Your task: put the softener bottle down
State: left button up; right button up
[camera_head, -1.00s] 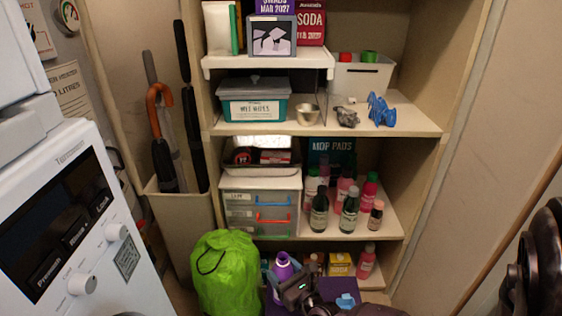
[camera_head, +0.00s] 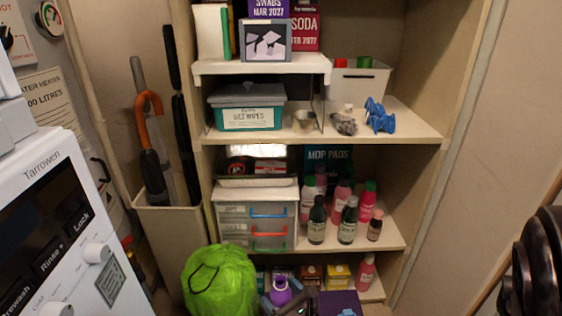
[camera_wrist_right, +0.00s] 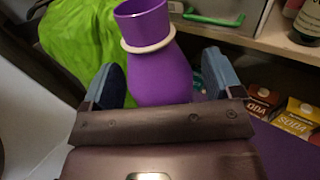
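The purple softener bottle (camera_wrist_right: 163,75) with a pale ring at its neck fills the middle of the right wrist view. It also shows at the bottom of the head view (camera_head: 281,292), its lower part cut off. My right gripper (camera_wrist_right: 163,80) has its two fingers wide apart, one on each side of the bottle. A narrow gap seems to show beside the bottle, and the bottle's base is hidden by the gripper. In the head view, the dark right gripper (camera_head: 303,301) is just right of the bottle. My left gripper is not in view.
A green bag (camera_head: 219,282) lies just left of the bottle. Soda boxes (camera_wrist_right: 262,102) and a pink bottle (camera_head: 366,272) stand on the low shelf to the right. Drawers (camera_head: 256,222) and several bottles are on the shelf above. A white washing machine (camera_head: 40,215) is at left.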

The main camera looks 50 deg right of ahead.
jog(key=shift+s+r, duration=0.15)
jog(key=shift+s, duration=0.05)
pick_arm(q)
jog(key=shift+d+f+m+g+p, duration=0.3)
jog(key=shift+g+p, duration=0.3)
jog(key=shift+p, duration=0.45)
pick_arm(e)
jog(key=v, duration=1.1)
jog(key=shift+s, duration=0.3)
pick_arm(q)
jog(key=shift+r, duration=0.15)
